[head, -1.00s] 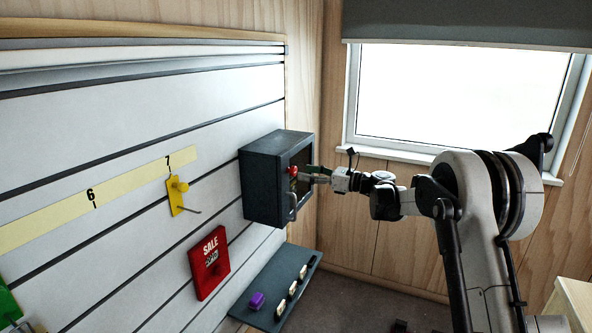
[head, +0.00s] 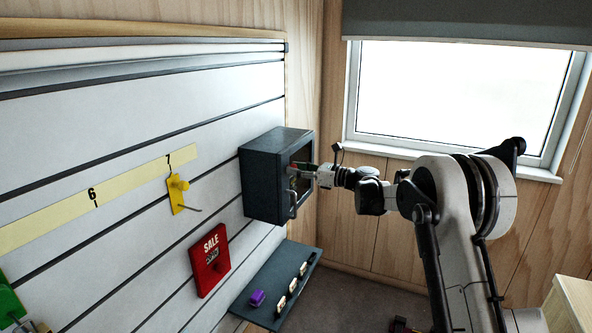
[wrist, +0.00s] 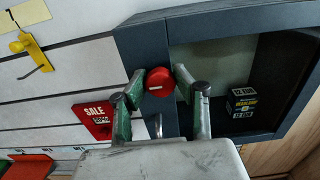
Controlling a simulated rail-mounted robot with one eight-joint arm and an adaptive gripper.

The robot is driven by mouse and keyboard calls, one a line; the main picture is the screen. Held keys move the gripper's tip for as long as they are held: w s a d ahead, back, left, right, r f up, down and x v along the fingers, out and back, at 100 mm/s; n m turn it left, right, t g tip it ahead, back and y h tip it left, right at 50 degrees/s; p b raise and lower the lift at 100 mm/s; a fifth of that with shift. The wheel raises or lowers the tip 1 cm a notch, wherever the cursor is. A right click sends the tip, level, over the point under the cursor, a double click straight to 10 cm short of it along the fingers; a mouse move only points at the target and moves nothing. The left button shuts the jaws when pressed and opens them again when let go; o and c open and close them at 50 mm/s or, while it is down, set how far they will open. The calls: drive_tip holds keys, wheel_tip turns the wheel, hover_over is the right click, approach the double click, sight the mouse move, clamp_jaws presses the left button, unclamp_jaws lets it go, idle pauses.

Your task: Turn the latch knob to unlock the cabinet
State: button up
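The dark grey cabinet (head: 262,178) is mounted on the slatted wall and fills much of the wrist view (wrist: 150,45). Its round red latch knob (wrist: 158,82) sits on the front frame, left of the glass pane. In the head view the knob (head: 292,168) is partly hidden by my fingers. My gripper (wrist: 160,76) is open, with one green-padded finger on each side of the knob. The fingertips are very close to its sides; contact is not clear. The gripper also shows at the cabinet front in the head view (head: 301,171).
A handle (head: 293,204) sticks out low on the cabinet front. Boxes (wrist: 242,102) show behind the glass. A shelf (head: 262,290) with a purple item (head: 256,298) lies below. A red SALE sign (head: 209,261) and yellow hook (head: 178,192) are to the left.

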clamp_jaws()
drive_tip(key=shift+f+n+b, duration=0.1)
drive_tip(key=shift+n+b, duration=0.3)
drive_tip(key=shift+b, duration=0.05)
drive_tip(key=n+b, duration=0.4)
drive_tip(key=n, duration=0.4)
drive_tip(key=n+b, duration=0.5)
drive_tip(key=n, duration=0.4)
drive_tip(key=shift+s+f, duration=0.1)
drive_tip(key=shift+s, duration=0.1)
